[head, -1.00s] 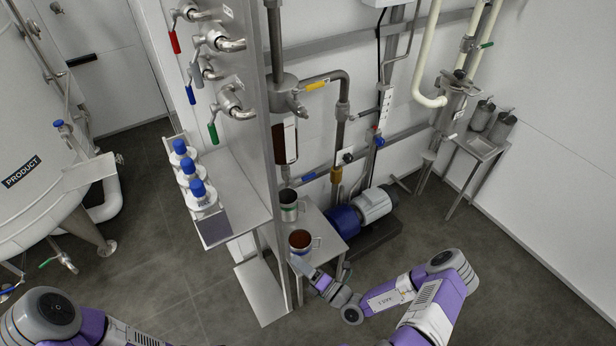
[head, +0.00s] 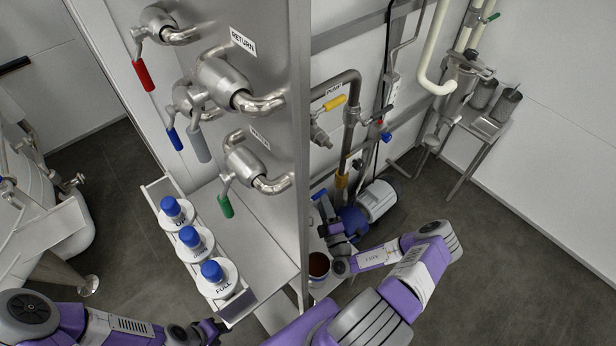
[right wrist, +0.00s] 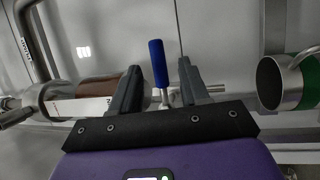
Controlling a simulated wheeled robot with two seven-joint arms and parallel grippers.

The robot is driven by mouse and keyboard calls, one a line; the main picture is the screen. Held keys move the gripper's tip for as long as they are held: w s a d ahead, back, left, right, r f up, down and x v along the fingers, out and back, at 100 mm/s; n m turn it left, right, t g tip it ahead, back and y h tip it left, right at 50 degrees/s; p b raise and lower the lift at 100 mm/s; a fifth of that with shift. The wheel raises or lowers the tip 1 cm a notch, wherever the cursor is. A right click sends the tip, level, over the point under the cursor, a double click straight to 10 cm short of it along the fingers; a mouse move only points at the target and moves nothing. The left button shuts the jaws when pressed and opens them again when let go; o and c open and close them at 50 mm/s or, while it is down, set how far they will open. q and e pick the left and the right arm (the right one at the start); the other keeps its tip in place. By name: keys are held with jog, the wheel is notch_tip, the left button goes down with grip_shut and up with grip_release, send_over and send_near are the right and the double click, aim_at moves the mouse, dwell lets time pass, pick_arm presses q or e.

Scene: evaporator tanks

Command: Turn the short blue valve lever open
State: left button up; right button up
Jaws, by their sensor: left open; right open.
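A short blue lever (right wrist: 158,63) stands nearly upright between the two fingers of my right gripper (right wrist: 161,78) in the right wrist view. The fingers are open, with one on each side of the lever and a gap showing on both sides. In the head view the blue lever (head: 318,194) shows just behind the steel panel's edge, beside my right gripper (head: 324,206), which partly hides it. My left gripper (head: 208,331) is at the bottom of the head view, below the bottle shelf, open and far from that lever.
A steel panel (head: 297,120) stands left of my right arm, with red (head: 143,75), blue (head: 175,139) and green (head: 226,206) levers. Blue-capped bottles (head: 195,244) stand on a shelf. A brown-filled cup (head: 319,265) is below my right gripper. A steel mug (right wrist: 271,83) is right of the fingers.

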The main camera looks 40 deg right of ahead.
jog(key=b+x, duration=0.1)
jog(key=x, duration=0.6)
jog(key=shift+s+r, duration=0.1)
jog(key=shift+r, duration=0.05)
grip_shut()
